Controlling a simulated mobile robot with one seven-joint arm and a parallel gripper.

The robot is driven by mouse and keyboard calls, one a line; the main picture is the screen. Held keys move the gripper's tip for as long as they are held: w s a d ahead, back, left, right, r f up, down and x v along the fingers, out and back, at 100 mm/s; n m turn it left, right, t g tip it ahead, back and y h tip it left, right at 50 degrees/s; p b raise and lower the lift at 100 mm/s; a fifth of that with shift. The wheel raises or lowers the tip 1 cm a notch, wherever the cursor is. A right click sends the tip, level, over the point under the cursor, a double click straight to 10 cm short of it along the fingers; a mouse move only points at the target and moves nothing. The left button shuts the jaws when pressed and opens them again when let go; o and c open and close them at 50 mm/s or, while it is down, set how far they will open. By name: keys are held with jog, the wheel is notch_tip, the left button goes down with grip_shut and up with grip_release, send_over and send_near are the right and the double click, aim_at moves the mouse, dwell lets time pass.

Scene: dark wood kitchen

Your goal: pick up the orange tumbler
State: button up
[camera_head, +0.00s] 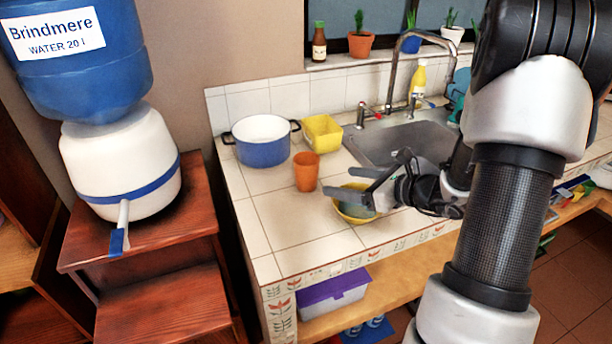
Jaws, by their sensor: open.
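The orange tumbler (306,172) stands upright on the white tiled counter (282,222), in front of the blue pot and the yellow tub. My gripper (338,182) reaches in from the right, its fingers pointing left toward the tumbler. The fingers are apart and nothing shows between them. They appear to the right of the tumbler, with a small gap in the picture; their exact height above the counter is hard to tell. My arm hides part of the counter and sink on the right.
A yellow bowl (350,214) sits under my gripper, partly hidden by it. A blue pot (264,152) and a yellow tub (322,135) stand behind the tumbler. The sink (386,146) with its tap lies behind my gripper. The counter's front left is clear.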

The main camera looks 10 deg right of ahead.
aim_at(315, 175)
jog(key=x, duration=0.6)
jog(key=shift+w+a+f, duration=0.1)
jog(key=shift+w, duration=0.05)
jog(key=shift+r+b+x, duration=0.15)
jog(key=shift+b+x, duration=0.05)
jog(key=shift+x, duration=1.3)
jog(key=shift+r+b+x, duration=0.1)
jog(key=shift+b+x, duration=0.1)
jog(key=shift+x, duration=1.3)
jog(key=shift+w, duration=0.1)
jog(key=shift+c, duration=0.4)
jog(key=c, duration=1.1)
